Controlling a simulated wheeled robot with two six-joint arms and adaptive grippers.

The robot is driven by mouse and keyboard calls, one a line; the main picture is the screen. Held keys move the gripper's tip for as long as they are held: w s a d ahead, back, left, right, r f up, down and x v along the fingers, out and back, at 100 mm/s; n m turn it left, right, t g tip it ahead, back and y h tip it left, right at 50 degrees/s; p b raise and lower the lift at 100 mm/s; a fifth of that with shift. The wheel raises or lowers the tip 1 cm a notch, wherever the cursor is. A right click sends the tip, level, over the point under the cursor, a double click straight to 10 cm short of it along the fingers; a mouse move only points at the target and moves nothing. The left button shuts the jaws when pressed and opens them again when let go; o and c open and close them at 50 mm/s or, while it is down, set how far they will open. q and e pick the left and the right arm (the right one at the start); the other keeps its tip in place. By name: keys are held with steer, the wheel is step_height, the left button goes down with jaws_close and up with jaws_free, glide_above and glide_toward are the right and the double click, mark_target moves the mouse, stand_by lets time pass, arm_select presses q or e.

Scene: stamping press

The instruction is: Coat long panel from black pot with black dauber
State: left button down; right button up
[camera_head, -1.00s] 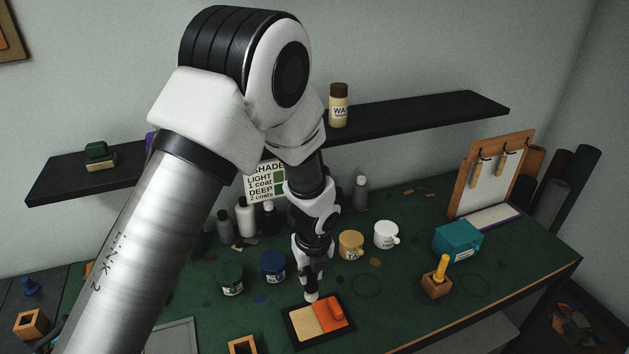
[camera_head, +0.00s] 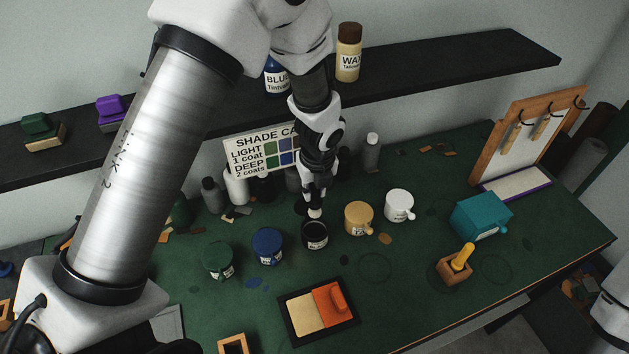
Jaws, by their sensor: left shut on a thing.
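My left gripper (camera_head: 315,197) is above the black pot (camera_head: 315,238) in the middle of the bench. It is shut on a small dauber (camera_head: 315,212), which is mostly hidden; its pale tip points down at the pot mouth. I cannot tell whether the tip touches the contents. A pale tan panel (camera_head: 304,312) lies in a dark tray (camera_head: 293,338) at the front, with an orange handled block (camera_head: 332,300) covering its right part. The tan part shows no dark coat. My right gripper is out of view.
Green (camera_head: 218,261), blue (camera_head: 267,246), tan (camera_head: 359,218) and white (camera_head: 399,206) pots flank the black one. A shade card (camera_head: 262,152) and bottles stand behind. A teal box (camera_head: 481,216) and a yellow dauber (camera_head: 462,256) in a wooden block are right.

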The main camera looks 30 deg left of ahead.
mark_target(314, 213)
arm_select(q)
step_height(314, 213, down, 8)
steer(key=b, duration=0.7)
steer(key=shift+b, duration=0.3)
steer(key=shift+s+f+b, duration=0.1)
steer(key=shift+f+b, duration=0.35)
steer(key=shift+b, duration=0.25)
steer(key=shift+a+r, duration=0.1)
steer(key=shift+w+a, duration=0.3)
steer(key=shift+w, duration=0.1)
steer(key=shift+s+d+p, duration=0.2)
steer(key=shift+d+p, duration=0.05)
steer(key=shift+p, duration=0.4)
steer(key=shift+s+d, duration=0.15)
